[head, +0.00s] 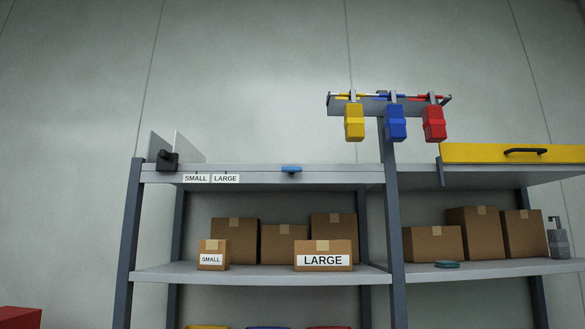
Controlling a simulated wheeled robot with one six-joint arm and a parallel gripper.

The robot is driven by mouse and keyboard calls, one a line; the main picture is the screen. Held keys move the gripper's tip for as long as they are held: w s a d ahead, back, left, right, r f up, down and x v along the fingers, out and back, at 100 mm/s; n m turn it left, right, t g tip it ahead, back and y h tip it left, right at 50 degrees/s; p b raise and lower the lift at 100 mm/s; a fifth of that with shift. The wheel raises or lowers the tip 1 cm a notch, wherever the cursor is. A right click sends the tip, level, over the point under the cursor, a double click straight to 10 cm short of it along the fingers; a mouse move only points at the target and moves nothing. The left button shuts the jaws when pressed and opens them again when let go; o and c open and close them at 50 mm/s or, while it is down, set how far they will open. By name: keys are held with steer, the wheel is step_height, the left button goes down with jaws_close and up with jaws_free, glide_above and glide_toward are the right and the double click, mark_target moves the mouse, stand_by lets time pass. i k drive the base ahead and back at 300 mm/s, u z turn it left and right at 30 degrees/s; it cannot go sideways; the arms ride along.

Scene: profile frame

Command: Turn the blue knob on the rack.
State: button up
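A small blue piece (291,169), which looks like the knob, sits at the front edge of the rack's top shelf (250,172). It is to the right of the SMALL and LARGE labels and seems to lie flat and wide. It is too small to tell its exact shape or which way it is turned. A larger blue block (396,123) hangs from the bar above the rack, between a yellow and a red one. My gripper is not in view.
A black fitting (168,160) stands at the shelf's left end. Cardboard boxes (323,256) fill part of the lower shelf (265,274). A yellow drawer front (512,153) with a black handle is at right. A red object (20,317) is at lower left. The space before the top shelf looks clear.

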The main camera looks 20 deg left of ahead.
mark_target(291, 169)
steer(key=u, duration=0.6)
steer(key=i, duration=0.8)
steer(key=u, duration=0.8)
